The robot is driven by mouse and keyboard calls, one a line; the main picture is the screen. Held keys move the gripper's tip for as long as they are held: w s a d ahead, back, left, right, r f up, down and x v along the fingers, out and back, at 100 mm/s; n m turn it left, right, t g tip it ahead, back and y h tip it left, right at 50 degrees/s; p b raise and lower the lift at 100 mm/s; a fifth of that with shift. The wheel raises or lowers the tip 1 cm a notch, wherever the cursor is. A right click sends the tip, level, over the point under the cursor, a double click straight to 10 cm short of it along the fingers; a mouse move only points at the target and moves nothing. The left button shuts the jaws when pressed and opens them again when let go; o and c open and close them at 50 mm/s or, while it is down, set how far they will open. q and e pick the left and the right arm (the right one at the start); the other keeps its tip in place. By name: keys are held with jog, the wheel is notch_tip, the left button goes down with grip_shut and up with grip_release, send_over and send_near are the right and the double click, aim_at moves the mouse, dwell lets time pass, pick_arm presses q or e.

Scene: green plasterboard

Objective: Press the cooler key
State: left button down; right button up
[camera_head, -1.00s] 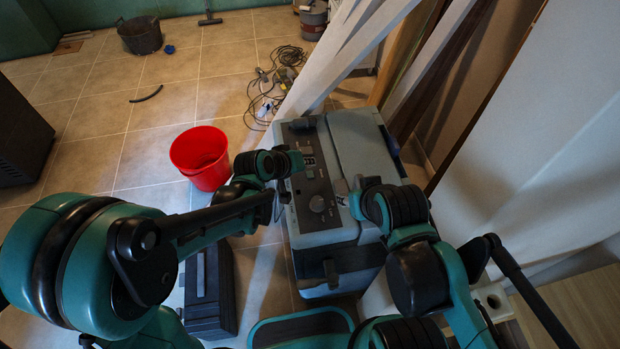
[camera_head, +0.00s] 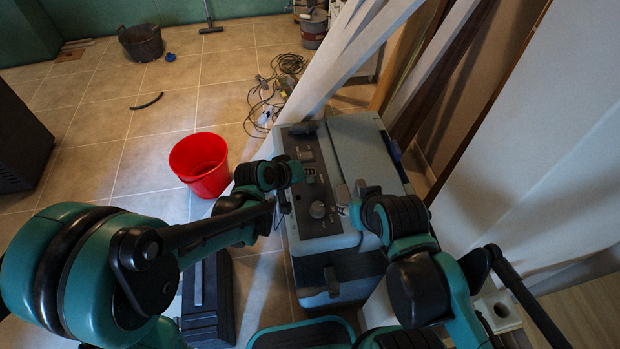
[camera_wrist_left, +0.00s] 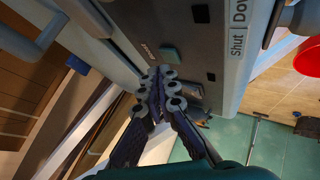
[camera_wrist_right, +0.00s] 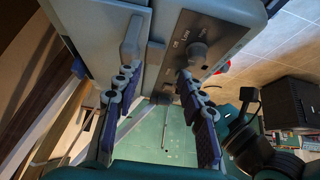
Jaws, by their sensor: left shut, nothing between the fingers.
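The grey-blue machine (camera_head: 350,150) has a dark control panel (camera_head: 322,226) with a round knob (camera_head: 317,210). Which one is the cooler key I cannot tell. My left gripper (camera_head: 306,172) is shut and empty over the panel; its fingertips (camera_wrist_left: 161,72) are close to the green key, contact unclear. My right gripper (camera_head: 345,194) is open and empty near the knob; its spread fingers (camera_wrist_right: 156,74) face the machine.
A red bucket (camera_head: 199,166) stands on the tiled floor left of the machine. A dark case (camera_head: 207,300) lies in front of it. White beams (camera_head: 345,60) lean behind the machine, and cables (camera_head: 272,98) lie on the floor. Open floor is at the left.

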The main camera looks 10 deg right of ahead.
aim_at(309, 181)
pick_arm(q)
jog(key=shift+f, duration=0.15)
dwell(0.5)
jog(key=shift+f+b, duration=0.25)
jog(key=shift+b, duration=0.2)
jog(key=shift+f, duration=0.15)
dwell(0.4)
jog(key=shift+r+p, duration=0.3)
jog(key=shift+r, duration=0.3)
jog(key=shift+r, duration=0.1)
notch_tip(309, 181, up, 6)
jog(key=p, duration=0.4)
jog(key=shift+p, duration=0.35)
